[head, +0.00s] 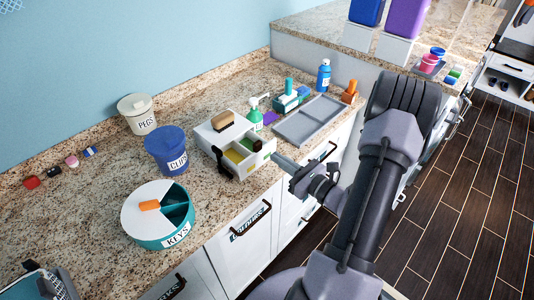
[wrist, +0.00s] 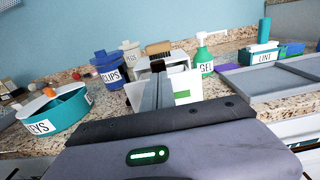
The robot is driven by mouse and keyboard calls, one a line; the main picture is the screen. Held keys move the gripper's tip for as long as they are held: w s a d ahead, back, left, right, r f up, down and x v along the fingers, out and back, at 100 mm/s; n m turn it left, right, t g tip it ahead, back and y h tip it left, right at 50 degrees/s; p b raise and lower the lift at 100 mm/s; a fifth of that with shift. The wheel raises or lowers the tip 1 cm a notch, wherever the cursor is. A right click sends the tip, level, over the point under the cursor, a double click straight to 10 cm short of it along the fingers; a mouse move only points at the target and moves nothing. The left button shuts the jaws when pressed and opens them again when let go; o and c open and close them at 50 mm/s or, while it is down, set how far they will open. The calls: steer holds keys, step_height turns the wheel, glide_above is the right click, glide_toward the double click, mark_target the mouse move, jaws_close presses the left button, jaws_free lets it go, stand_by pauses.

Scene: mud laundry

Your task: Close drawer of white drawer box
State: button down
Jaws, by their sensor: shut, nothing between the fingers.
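The white drawer box (head: 210,131) stands on the granite counter with a brown brush (head: 222,121) on its top. Its drawer (head: 257,161) is pulled out toward the counter's front edge, and yellow, green and dark items show inside. My gripper (head: 276,158) is shut and empty, with its fingertips close to the right part of the drawer front.
A blue CLIPS tub (head: 166,150) and a round KEYS box (head: 150,227) stand left of the drawer box. Cabinet fronts (head: 240,242) lie below the counter.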

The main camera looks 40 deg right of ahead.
mark_target(260, 147)
steer(key=w, duration=0.4)
steer(key=shift+w+a, duration=0.3)
steer(key=shift+w, duration=0.1)
steer(key=w, duration=0.9)
steer(key=shift+a, duration=0.35)
steer(key=shift+w+r, duration=0.1)
steer(key=shift+w, duration=0.1)
steer(key=shift+r, duration=0.1)
steer(key=shift+d, duration=0.1)
